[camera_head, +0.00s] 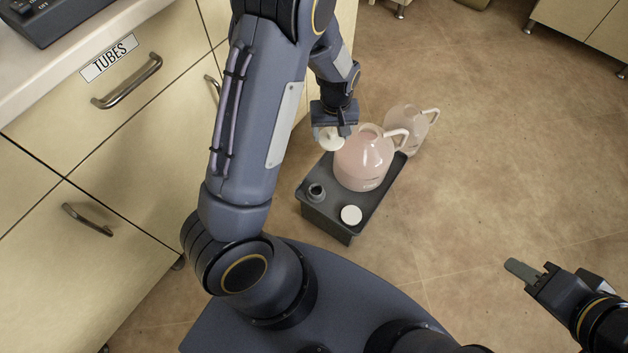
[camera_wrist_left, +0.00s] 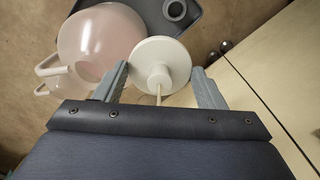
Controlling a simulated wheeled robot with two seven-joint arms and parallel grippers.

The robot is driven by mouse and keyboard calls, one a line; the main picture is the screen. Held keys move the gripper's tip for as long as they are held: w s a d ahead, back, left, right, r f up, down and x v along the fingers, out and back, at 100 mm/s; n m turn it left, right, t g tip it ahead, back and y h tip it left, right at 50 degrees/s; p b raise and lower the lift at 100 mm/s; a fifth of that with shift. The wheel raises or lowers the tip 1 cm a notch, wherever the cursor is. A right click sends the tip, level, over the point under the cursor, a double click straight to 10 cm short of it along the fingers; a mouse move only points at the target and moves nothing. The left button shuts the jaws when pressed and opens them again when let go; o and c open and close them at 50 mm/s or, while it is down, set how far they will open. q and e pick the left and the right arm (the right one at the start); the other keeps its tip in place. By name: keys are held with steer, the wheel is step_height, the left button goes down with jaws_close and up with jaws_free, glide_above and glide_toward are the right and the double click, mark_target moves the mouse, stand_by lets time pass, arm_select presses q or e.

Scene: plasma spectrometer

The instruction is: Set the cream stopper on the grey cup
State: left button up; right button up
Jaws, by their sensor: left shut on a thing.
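The cream stopper (camera_head: 329,139) is a round disc with a knob. It is in my left gripper (camera_head: 338,127), above the far left end of the dark tray and apart from it. In the left wrist view the stopper (camera_wrist_left: 172,55) sits between the two fingers of my left gripper (camera_wrist_left: 162,85), its knob and thin stem facing the wrist. The grey cup (camera_head: 315,192) is small, dark and open-topped, upright on the tray nearer to me. It also shows at the top of the left wrist view (camera_wrist_left: 175,9). My right gripper (camera_head: 535,269) is empty at the lower right, fingers apart.
The dark tray (camera_head: 336,226) also holds a white round lid (camera_head: 351,215) and a large pinkish jug (camera_head: 362,165) close beside the stopper. A second jug (camera_head: 408,124) stands behind. Cream drawers (camera_head: 110,150) are on the left. The floor to the right is clear.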

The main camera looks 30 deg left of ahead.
arm_select(q)
steer(key=s+a+f+n+b, duration=0.1)
steer(key=s+f+n+b, duration=0.1)
steer(key=f, duration=0.8)
steer(key=s+f+n+b, duration=0.2)
steer(key=f+n+b, duration=0.2)
steer(key=f, duration=0.5)
steer(key=shift+s+a+f+n+b, duration=0.3)
steer(key=shift+s+a+f+b, duration=0.05)
steer(key=shift+b, duration=0.5)
arm_select(e)
step_height(320, 180, down, 10)
steer(key=shift+r, duration=0.2)
arm_select(q)
steer(key=shift+f+b, duration=1.7)
steer(key=shift+f, duration=0.45)
arm_select(e)
steer(key=shift+f, duration=1.7)
arm_select(q)
steer(key=o, duration=1.1)
steer(key=shift+c, duration=0.2)
step_height(320, 180, up, 8)
steer(key=p, duration=0.4)
arm_select(e)
step_height(320, 180, up, 4)
